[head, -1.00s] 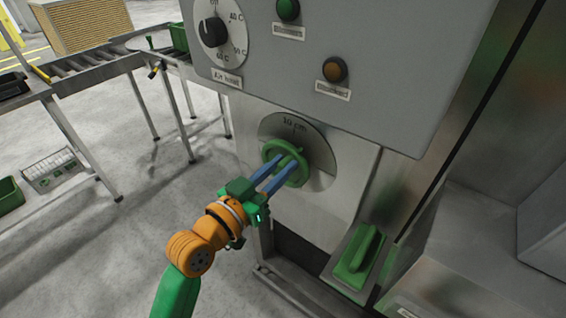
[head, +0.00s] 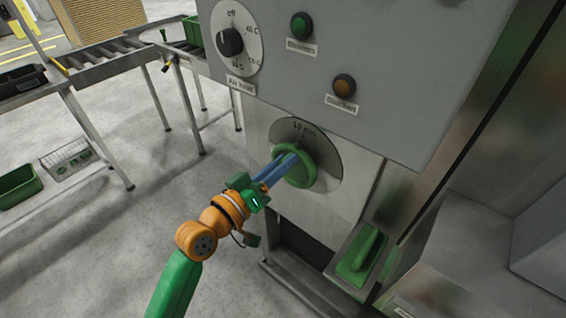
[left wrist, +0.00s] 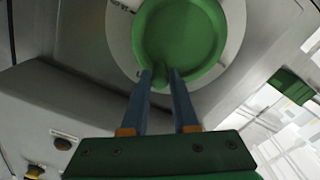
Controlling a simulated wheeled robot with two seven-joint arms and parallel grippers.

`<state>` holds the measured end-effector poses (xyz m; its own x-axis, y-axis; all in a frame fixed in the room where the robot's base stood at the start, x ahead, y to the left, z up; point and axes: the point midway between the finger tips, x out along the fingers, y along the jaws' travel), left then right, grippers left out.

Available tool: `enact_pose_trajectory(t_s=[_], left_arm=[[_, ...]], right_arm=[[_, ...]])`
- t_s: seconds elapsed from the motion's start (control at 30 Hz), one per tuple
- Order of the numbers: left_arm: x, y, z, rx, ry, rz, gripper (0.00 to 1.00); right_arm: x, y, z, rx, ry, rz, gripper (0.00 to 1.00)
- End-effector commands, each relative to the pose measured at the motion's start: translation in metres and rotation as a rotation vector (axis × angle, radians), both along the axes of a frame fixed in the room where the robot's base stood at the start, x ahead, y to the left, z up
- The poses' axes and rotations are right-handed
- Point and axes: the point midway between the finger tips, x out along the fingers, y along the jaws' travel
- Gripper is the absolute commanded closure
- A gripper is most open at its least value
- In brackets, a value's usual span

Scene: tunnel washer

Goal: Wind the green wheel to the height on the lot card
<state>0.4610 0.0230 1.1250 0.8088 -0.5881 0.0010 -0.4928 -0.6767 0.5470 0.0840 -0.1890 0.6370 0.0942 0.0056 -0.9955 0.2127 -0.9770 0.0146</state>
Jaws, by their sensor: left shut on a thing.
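The green wheel (head: 306,166) sits on a grey round dial plate (head: 327,160) low on the machine's front. Small print above the wheel seems to start with 10; its unit is hard to read. My left gripper (head: 287,160) has its blue fingers at the wheel, shut on it. In the left wrist view the green wheel (left wrist: 180,38) fills the top middle, and the fingertips of my left gripper (left wrist: 161,75) stand either side of a small green nub at its rim. I see no readable lot card. My right gripper is not in view.
Above are a black knob (head: 230,42) on a temperature dial, a green button (head: 301,25) and an amber button (head: 341,88). A green handle (head: 362,250) sits in a recess below right. A roller conveyor (head: 110,55) and a green bin (head: 19,186) stand left. Floor between is clear.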

Motion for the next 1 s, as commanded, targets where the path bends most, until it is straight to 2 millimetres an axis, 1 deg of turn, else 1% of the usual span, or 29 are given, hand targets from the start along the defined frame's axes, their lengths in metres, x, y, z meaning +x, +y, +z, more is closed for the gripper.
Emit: enact_pose_trajectory(t_s=[0.03,0.7,0.73,0.83,1.0], left_arm=[[0.0009,0.0013,0.0029,-0.005,-0.007,0.004,1.00],[0.0010,0.0014,0.0024,-0.009,-0.002,0.004,1.00],[0.0009,0.0013,0.0023,-0.009,-0.002,0.004,0.70],[0.0008,0.0011,0.0019,-0.008,-0.001,0.003,0.43],[0.0005,0.0007,0.0010,-0.007,0.002,0.002,0.43]], right_arm=[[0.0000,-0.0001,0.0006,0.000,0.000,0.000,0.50],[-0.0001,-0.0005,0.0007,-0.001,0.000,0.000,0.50],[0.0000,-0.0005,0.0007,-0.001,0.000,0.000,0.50],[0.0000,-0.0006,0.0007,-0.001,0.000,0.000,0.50],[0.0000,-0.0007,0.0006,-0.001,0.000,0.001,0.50]])
